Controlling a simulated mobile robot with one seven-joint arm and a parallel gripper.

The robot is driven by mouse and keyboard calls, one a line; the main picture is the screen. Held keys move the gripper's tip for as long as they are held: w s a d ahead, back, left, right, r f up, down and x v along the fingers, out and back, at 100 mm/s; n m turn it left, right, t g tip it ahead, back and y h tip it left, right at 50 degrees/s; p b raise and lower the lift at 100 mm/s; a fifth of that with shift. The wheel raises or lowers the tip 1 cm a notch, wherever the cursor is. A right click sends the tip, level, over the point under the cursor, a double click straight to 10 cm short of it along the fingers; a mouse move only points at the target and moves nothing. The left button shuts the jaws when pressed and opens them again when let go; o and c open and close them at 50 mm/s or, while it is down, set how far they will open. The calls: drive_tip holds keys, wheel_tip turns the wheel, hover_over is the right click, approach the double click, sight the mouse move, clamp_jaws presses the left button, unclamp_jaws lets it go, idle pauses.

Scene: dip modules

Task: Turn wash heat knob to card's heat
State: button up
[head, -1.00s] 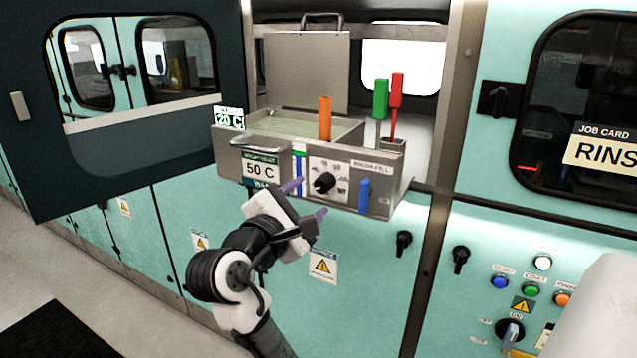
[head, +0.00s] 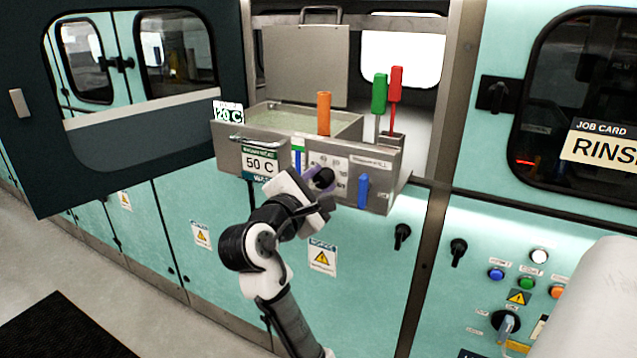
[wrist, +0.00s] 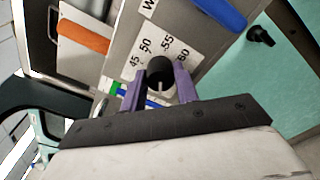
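The black wash heat knob (wrist: 160,72) sits on a white dial plate (wrist: 182,48) marked 45, 50, 55 and 60; it also shows in the head view (head: 322,178). My gripper (wrist: 160,82) is at the knob, with one purple finger on each side. The fingers appear closed against its sides, with no clear gap. Which mark the knob points at is hard to tell. A card (head: 259,163) reading 50 C hangs on the tank front, left of the dial. A job card (head: 603,146) at the right is cut off and reads "RINS".
A blue handle (head: 364,190) is just right of the dial. An orange handle (head: 323,113) and green (head: 380,95) and red (head: 396,85) handles stand above the tank.

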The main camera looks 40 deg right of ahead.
drive_tip(key=shift+c, duration=0.6)
